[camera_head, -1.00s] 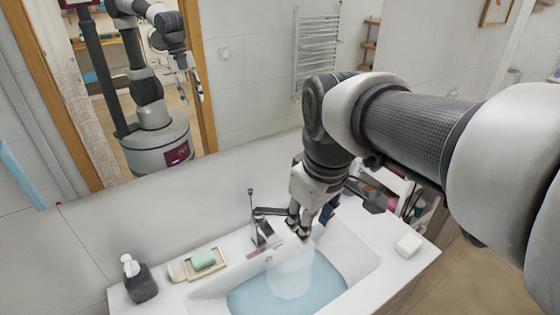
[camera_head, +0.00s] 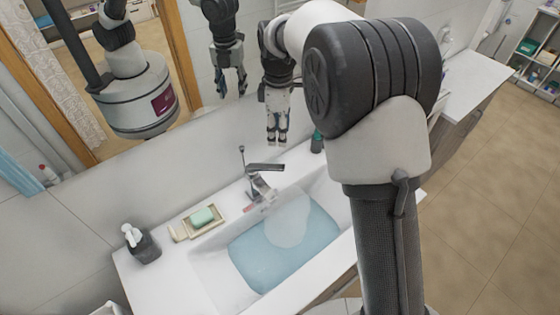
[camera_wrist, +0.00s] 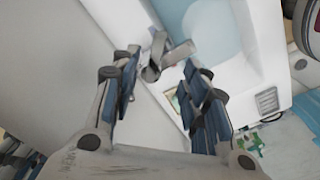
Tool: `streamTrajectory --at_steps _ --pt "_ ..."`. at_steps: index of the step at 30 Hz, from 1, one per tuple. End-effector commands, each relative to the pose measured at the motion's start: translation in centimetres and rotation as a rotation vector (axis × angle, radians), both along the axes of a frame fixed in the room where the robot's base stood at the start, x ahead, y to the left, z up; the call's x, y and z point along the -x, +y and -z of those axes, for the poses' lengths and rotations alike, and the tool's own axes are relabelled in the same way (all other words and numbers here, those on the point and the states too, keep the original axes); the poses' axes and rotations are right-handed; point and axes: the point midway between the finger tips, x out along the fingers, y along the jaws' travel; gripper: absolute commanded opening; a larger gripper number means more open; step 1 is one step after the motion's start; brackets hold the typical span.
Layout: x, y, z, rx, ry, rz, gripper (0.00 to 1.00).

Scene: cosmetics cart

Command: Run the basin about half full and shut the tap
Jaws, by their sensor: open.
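The white basin (camera_head: 207,281) holds pale blue water (camera_head: 262,262). The water covers the basin floor and stands below the rim. A paler rounded patch lies on the water below the tap; I cannot tell whether it is a stream or a reflection. The grey metal tap (camera_head: 262,182) stands at the basin's back edge, with a flat piece on top. My gripper (camera_head: 277,142) hangs above and behind the tap, apart from it, fingers pointing down. In the wrist view, my gripper (camera_wrist: 160,72) is open and empty, with the tap (camera_wrist: 157,52) beyond its fingers.
A green soap (camera_head: 202,217) lies on a soap dish (camera_head: 205,226) left of the tap. A dark pump bottle (camera_head: 143,246) stands at the counter's left end. A wall mirror (camera_head: 185,100) rises behind. My arm crosses above the basin's right side.

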Motion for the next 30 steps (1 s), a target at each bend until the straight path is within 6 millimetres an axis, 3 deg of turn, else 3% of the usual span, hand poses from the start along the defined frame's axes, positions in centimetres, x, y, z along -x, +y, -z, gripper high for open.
streamTrajectory --at_steps 3,15,21,30 --pt "0.1 0.0 3.0 0.001 0.004 0.001 0.42" --pt "0.1 -0.1 11.2 0.000 0.003 0.002 0.42" --pt "0.0 0.0 13.4 0.001 0.001 0.002 0.42" --pt "0.0 0.0 13.9 0.000 0.000 0.002 0.42"
